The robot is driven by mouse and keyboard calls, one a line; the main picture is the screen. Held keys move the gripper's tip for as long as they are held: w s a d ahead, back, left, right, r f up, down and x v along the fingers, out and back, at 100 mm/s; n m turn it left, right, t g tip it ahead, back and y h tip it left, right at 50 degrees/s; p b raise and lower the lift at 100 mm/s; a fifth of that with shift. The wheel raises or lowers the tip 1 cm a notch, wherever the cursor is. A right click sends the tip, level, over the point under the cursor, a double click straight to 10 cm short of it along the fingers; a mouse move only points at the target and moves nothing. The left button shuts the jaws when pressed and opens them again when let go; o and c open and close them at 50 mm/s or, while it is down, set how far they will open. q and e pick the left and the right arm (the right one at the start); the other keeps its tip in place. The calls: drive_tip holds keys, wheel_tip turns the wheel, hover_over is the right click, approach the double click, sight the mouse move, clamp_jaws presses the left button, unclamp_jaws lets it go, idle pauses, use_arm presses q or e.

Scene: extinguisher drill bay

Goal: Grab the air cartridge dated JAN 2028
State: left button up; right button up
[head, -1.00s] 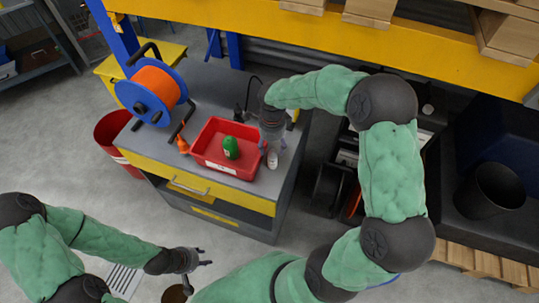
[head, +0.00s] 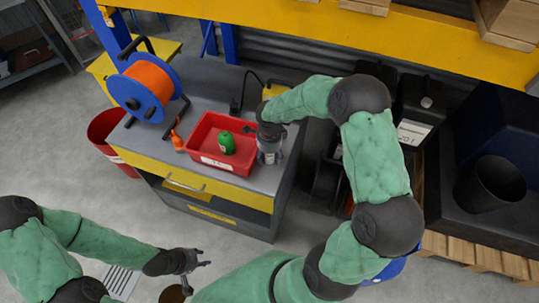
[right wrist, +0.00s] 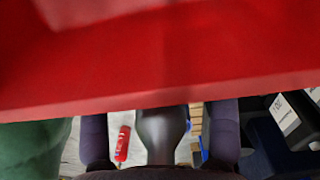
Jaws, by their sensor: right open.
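A small whitish cylinder (head: 268,156), possibly an air cartridge, stands on the workbench just right of the red tray. Its label is too small to read, so no date shows. My right gripper (head: 268,147) is open and points down at it, with its fingers around its upper part; I cannot tell whether they touch it. In the right wrist view the two dark fingers (right wrist: 160,135) are spread apart, with a grey shape between them that I cannot identify. My left gripper (head: 202,258) is open and empty, low over the floor, far from the bench.
The red tray (head: 196,140) holds a green object (head: 226,143) and a small dark item; red fills much of the right wrist view. A red bin (head: 104,130) stands on the floor.

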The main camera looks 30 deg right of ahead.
clamp_jaws()
drive_tip(key=shift+r, duration=0.15)
